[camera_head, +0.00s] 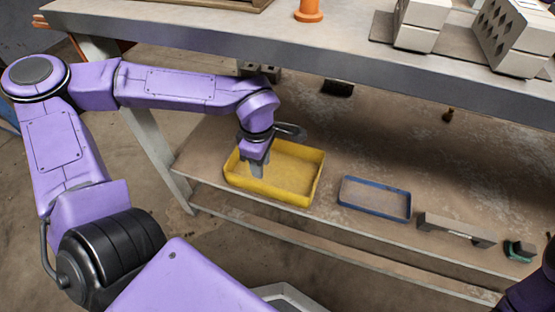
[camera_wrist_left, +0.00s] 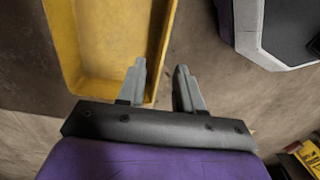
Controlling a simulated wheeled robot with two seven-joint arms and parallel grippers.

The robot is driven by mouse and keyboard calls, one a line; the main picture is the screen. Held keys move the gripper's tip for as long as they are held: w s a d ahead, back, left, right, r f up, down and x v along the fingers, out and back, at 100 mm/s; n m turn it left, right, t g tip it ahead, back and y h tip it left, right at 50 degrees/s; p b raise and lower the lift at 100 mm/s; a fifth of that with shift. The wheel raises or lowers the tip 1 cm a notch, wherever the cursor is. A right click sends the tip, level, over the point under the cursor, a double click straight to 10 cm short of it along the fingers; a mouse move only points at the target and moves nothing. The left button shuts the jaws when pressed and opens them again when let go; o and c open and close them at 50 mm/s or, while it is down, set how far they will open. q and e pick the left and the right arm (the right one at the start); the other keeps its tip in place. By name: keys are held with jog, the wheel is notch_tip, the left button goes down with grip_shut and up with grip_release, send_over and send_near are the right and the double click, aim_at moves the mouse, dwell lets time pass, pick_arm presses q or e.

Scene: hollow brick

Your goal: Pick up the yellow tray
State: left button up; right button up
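The yellow tray (camera_head: 270,191) is a shallow, empty rectangular tray on the lower shelf of the workbench. It also shows in the left wrist view (camera_wrist_left: 62,42), at the upper left. My left gripper (camera_head: 257,171) points down at the tray's near left part in the head view. In the left wrist view my left gripper (camera_wrist_left: 160,68) is open, with one finger over the tray and the other outside it. The tray's side wall appears between them. I cannot tell whether either finger touches it. My right gripper is out of view.
A blue-rimmed tray (camera_head: 375,212) lies right of the yellow tray, then a grey bar (camera_head: 455,231) and a green item (camera_head: 519,250). The bench top (camera_head: 330,57) overhangs the shelf, bearing hollow bricks (camera_head: 513,38) and an orange cone (camera_head: 308,10).

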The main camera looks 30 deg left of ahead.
aim_at(265, 185)
pick_arm(q)
jog(key=f+b, duration=0.2)
jog(key=f, duration=0.1)
jog(key=f+b, duration=0.1)
jog(key=f, duration=0.2)
jog(key=d+f+b, duration=0.1)
jog(key=f+b, duration=0.1)
jog(key=f, duration=0.1)
jog(key=shift+s+f+b, duration=0.15)
jog(key=shift+f+b, duration=0.05)
jog(key=shift+b, duration=0.1)
jog(key=shift+r, duration=0.2)
jog(key=shift+c, duration=0.3)
grip_shut()
